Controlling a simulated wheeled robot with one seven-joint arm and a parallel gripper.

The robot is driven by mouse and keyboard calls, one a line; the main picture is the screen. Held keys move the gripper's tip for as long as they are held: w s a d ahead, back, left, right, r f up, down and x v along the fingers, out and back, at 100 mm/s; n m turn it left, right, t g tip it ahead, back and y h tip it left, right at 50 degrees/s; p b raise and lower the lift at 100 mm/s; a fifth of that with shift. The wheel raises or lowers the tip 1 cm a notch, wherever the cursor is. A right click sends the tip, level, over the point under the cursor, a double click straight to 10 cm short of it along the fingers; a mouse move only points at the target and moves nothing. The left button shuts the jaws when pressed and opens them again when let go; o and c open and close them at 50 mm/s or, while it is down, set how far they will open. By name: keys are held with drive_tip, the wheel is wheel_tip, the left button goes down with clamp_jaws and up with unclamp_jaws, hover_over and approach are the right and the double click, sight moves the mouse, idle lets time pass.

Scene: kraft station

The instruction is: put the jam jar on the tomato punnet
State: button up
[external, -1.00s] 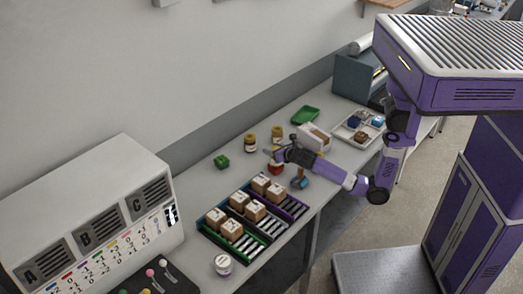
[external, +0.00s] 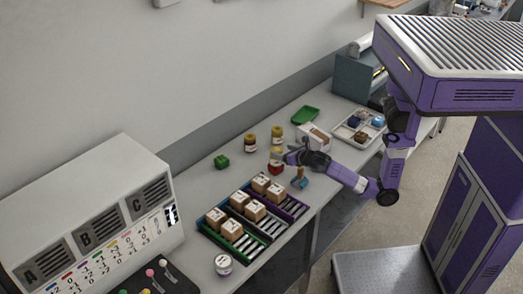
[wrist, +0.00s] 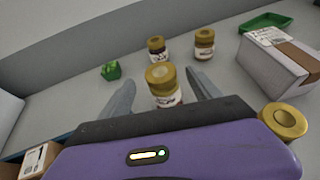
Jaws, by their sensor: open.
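A jar with a gold lid and a pale label, apparently the jam jar, stands upright on the bench in the external view (external: 275,167) and shows red low down. It also shows in the wrist view (wrist: 164,88). My gripper (external: 282,156) is open at this jar. In the wrist view my gripper (wrist: 162,86) has one finger on each side of the jar, with gaps visible. The jar's lower part is hidden by my gripper body. A green shallow tray (external: 305,115), possibly the tomato punnet, lies farther back; no tomatoes show in it.
Two more gold-lidded jars (external: 250,142) (external: 277,137) stand behind. A white carton (external: 313,138) is close on the right, and a small green item (external: 222,161) is to the left. A blue-based item (external: 299,180) and a rack of cartons (external: 245,240) are in front.

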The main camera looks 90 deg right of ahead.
drive_tip(key=v, duration=0.3)
drive_tip(key=shift+s+a+r, duration=0.1)
drive_tip(key=shift+a+r, duration=0.05)
idle(0.6)
